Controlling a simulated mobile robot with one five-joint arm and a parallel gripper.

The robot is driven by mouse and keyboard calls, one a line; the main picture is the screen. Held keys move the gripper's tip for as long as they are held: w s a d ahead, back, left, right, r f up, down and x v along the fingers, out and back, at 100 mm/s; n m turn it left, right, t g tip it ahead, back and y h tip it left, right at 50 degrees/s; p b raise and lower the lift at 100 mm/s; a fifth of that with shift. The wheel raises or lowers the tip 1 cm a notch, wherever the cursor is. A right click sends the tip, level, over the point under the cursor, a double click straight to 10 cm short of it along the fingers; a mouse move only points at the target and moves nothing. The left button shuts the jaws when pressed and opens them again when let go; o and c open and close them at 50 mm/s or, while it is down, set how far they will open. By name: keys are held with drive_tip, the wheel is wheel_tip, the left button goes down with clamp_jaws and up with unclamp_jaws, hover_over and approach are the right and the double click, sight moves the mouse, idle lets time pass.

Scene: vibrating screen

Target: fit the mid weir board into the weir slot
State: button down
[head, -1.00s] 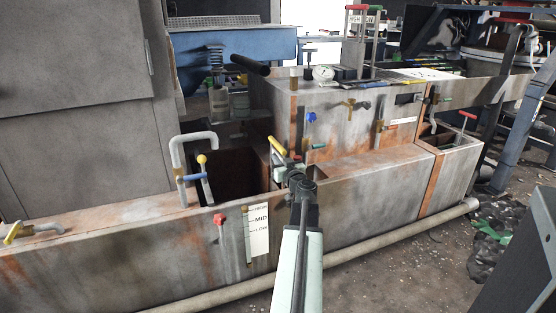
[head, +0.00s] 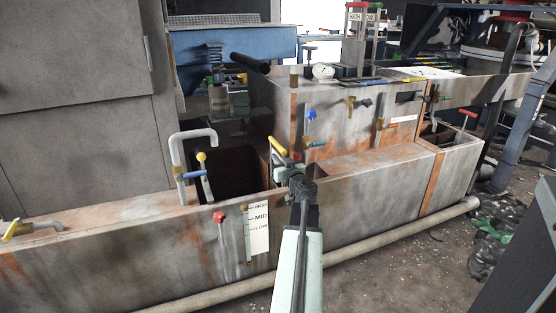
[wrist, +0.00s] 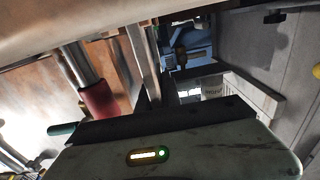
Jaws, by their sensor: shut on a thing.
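My gripper (head: 298,176) is low over the top of the long grey tank, seen from behind. The jaws are mostly hidden by my own arm. A yellow handle (head: 278,146) shows just beyond and left of it; I take it for the grip of the mid weir board, which my gripper is shut on. The board itself is mostly hidden. In the wrist view a narrow pale strip (wrist: 143,58) rises beyond my dark fingers (wrist: 156,94). The weir slot cannot be made out clearly; a dark tank opening (head: 232,172) lies left of my gripper.
A bent grey pipe (head: 178,145) and a blue-and-yellow handle (head: 197,174) stand left of the opening. A level label (head: 259,229) is on the tank front. A rack with green- and red-handled boards (head: 363,30) stands on the raised box (head: 345,125) behind.

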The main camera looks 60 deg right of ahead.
drive_tip(key=shift+f, duration=0.15)
idle(0.3)
drive_tip(key=c, duration=1.5)
unclamp_jaws()
drive_tip(key=shift+o, duration=0.2)
drive_tip(key=shift+s, duration=0.1)
drive_tip(key=v, duration=0.7)
drive_tip(key=shift+s+a, duration=0.2)
drive_tip(key=shift+a, duration=0.1)
